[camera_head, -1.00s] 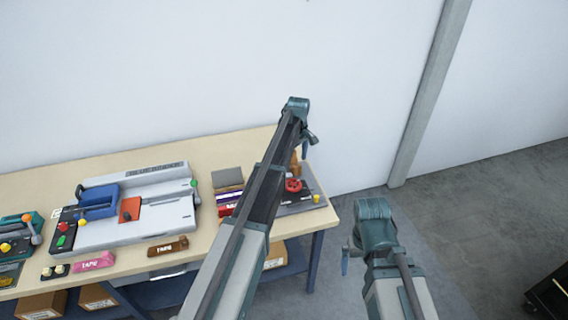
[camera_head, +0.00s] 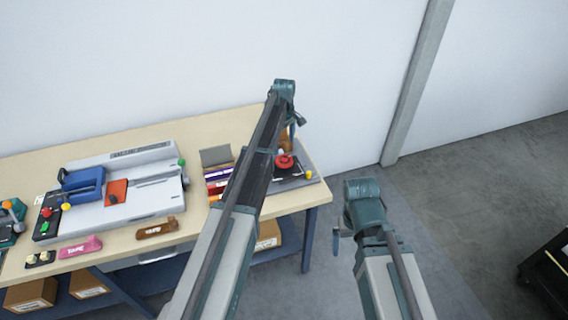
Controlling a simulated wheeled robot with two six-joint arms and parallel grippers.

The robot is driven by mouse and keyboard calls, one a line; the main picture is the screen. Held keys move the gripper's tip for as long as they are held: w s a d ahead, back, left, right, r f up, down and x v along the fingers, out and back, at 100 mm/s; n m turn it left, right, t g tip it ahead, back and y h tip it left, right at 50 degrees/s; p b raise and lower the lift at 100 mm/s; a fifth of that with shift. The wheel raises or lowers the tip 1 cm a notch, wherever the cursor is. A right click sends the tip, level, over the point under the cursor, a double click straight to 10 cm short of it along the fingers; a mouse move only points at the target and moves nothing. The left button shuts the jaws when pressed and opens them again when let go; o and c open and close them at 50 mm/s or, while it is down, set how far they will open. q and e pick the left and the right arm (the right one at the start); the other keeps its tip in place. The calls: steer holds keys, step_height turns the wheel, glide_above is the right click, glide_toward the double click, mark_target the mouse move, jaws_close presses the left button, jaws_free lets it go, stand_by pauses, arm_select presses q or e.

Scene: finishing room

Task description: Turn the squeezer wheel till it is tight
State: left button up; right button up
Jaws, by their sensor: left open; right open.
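The squeezer wheel is the red round wheel (camera_head: 285,162) on a small dark-topped grey device (camera_head: 293,178) at the right end of the workbench. My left arm reaches across the bench, and its forearm hides the device's left side. My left gripper (camera_head: 299,119) hangs from the arm's end, above and beyond the wheel in the picture, apart from it; it is open and empty. My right gripper (camera_head: 337,241) is off the bench's right end, over the floor, open and empty. Both grippers are small and seen nearly edge-on.
The workbench (camera_head: 205,235) carries a grey-white machine (camera_head: 115,195) with a blue part, a pink tape box (camera_head: 80,247), a brown tape box (camera_head: 156,227) and coloured strips (camera_head: 219,180) beside my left forearm. Cardboard boxes (camera_head: 30,293) sit below. A dark cart (camera_head: 550,275) stands far right.

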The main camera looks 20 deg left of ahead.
mark_target(284, 159)
arm_select(q)
step_height(284, 159, down, 8)
steer(key=b, duration=0.7)
steer(key=c, duration=1)
steer(key=m, duration=0.4)
steer(key=shift+m, duration=0.4)
steer(key=o, duration=1)
steer(key=shift+r, duration=0.15)
step_height(284, 159, up, 14)
steer(key=p, duration=1.4)
